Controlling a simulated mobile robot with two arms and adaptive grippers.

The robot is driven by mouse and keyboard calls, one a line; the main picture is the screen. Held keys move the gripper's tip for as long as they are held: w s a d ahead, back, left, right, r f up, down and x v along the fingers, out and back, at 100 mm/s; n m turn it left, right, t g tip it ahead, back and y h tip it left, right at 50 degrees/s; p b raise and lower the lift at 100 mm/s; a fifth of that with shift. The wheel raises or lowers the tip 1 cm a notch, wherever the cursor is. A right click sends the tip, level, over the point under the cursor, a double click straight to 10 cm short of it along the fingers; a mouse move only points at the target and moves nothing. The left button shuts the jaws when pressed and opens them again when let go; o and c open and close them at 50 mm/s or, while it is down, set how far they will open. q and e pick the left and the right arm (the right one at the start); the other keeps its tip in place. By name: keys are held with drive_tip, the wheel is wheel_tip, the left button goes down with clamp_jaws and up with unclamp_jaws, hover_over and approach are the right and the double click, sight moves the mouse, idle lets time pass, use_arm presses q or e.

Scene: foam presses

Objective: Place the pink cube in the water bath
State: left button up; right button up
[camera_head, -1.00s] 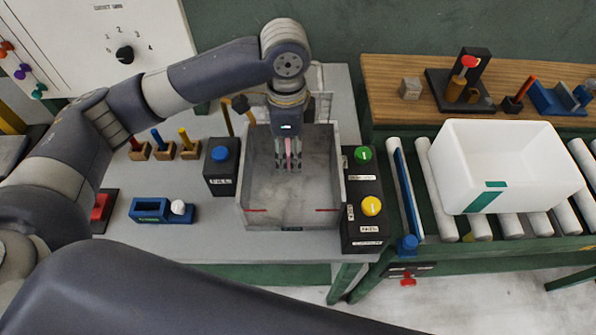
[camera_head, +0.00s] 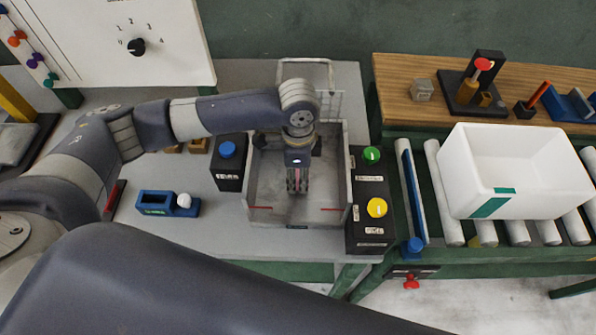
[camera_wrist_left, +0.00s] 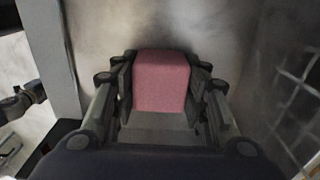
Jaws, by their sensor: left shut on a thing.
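The pink cube (camera_wrist_left: 162,82) sits between the two fingers of my left gripper in the left wrist view. My left gripper (camera_head: 297,188) is shut on it and points down inside the grey open-topped water bath (camera_head: 325,210) in the head view. There the cube is mostly hidden by the fingers. A grey wall and a floor of the bath surround the gripper in the wrist view. I cannot tell whether the cube touches the bath floor. My right gripper is not in view.
A black box with a blue button (camera_head: 228,149) stands left of the bath. A panel with green and yellow buttons (camera_head: 376,208) stands on its right. A white bin (camera_head: 515,175) rests on the roller conveyor (camera_head: 433,155). A blue holder with a white ball (camera_head: 184,200) lies front left.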

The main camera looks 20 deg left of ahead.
sight(298, 172)
use_arm(q)
drive_tip(key=shift+f, duration=0.1)
drive_tip(key=o, duration=0.9)
drive_tip(key=shift+o, duration=0.2)
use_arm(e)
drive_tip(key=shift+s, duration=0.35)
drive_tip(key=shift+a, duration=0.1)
use_arm(q)
drive_tip(key=shift+r, duration=0.4)
wheel_tip(298, 172, up, 11)
drive_tip(key=shift+f+b, duration=0.2)
drive_tip(key=shift+b, duration=0.8)
drive_tip(key=shift+r, duration=0.45)
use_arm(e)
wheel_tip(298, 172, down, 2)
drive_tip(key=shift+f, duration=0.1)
